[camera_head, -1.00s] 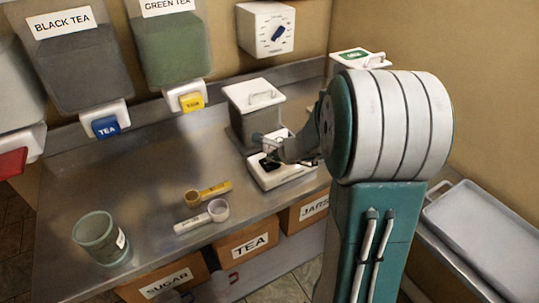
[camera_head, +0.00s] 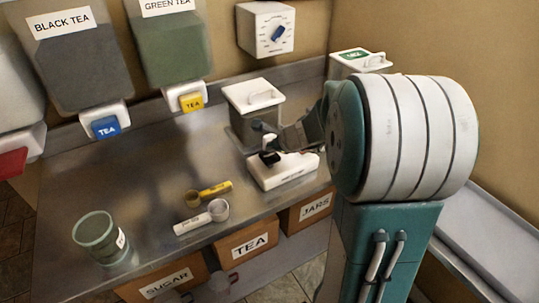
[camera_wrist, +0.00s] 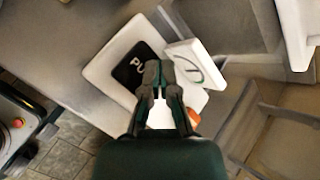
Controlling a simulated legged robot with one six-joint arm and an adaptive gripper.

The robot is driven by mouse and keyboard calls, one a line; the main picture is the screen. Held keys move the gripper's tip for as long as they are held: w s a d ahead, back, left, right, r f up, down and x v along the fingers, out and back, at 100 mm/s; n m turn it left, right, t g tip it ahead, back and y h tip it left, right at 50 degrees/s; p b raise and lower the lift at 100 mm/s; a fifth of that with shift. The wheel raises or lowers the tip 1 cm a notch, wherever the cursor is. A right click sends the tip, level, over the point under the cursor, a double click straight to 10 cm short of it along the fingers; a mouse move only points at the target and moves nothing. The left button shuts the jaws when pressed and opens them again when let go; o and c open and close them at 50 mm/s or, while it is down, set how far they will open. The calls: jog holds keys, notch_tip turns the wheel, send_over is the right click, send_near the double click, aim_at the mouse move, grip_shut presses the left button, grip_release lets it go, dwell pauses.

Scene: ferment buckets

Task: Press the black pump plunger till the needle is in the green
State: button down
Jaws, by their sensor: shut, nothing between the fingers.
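The white pump base (camera_head: 287,172) stands on the steel counter. Its black plunger pad (camera_head: 269,158) is on top at the left. In the wrist view the black pad (camera_wrist: 133,68) has white lettering, partly hidden by my fingers. The white gauge block (camera_wrist: 197,66) stands beside it; a dark line and some green show on its face, but the needle's reading is too small to tell. My gripper (camera_wrist: 159,72) is shut and empty, its tips over the pad's right edge in that view. Contact cannot be told. In the head view my arm comes in from the right, above the pump.
A lidded grey container (camera_head: 253,110) stands just behind the pump. A yellow scoop (camera_head: 209,193), a white scoop (camera_head: 202,217) and a green cup (camera_head: 100,238) are on the counter to the left. Tea dispensers hang above.

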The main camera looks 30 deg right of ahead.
aim_at(271, 156)
jog(key=shift+r, duration=2.55)
dwell(0.4)
notch_tip(271, 156, up, 4)
jog(key=shift+f, duration=0.2)
jog(key=shift+f, duration=0.1)
jog(key=shift+f, duration=4.3)
jog(key=shift+f, duration=0.15)
jog(key=shift+f, duration=0.2)
